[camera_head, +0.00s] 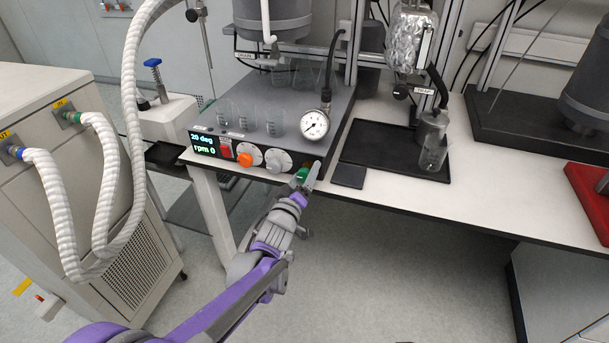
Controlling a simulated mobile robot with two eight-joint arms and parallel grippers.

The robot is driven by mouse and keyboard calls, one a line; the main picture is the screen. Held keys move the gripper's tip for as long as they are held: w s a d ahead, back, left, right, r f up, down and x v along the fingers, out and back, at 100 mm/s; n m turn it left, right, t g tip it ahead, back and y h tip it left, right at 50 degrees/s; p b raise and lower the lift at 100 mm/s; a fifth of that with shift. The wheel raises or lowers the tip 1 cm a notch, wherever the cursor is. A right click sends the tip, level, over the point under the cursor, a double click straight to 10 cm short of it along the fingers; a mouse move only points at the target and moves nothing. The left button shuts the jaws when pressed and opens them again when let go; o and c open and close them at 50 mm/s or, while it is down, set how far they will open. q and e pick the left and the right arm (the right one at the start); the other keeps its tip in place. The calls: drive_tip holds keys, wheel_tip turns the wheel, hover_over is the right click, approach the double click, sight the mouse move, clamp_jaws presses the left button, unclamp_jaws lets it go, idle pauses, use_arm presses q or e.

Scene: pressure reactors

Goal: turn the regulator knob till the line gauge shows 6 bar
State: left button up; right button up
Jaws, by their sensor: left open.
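My left gripper (309,176) is open at the right end of the reactor base's front panel. A small green knob (302,174) shows at its fingertips, partly hidden by them; I cannot tell whether the fingers touch it. An orange knob (246,160) and a grey knob (278,160) sit further left on the same panel. No label naming the regulator can be read. A round white gauge (315,124) stands at the right edge of the base, above the green knob. Its dark needle shows, but the scale is too small to read. My right gripper is out of view.
The panel also has a display (203,143) reading "20 deg" and "rpm 0", and a red switch (225,150). Several glass beakers (275,122) stand on the base. A black tray (385,158) with a metal vessel lies to the right. White hoses (131,95) hang at left.

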use_arm(q)
drive_tip(key=shift+c, duration=0.2)
clamp_jaws()
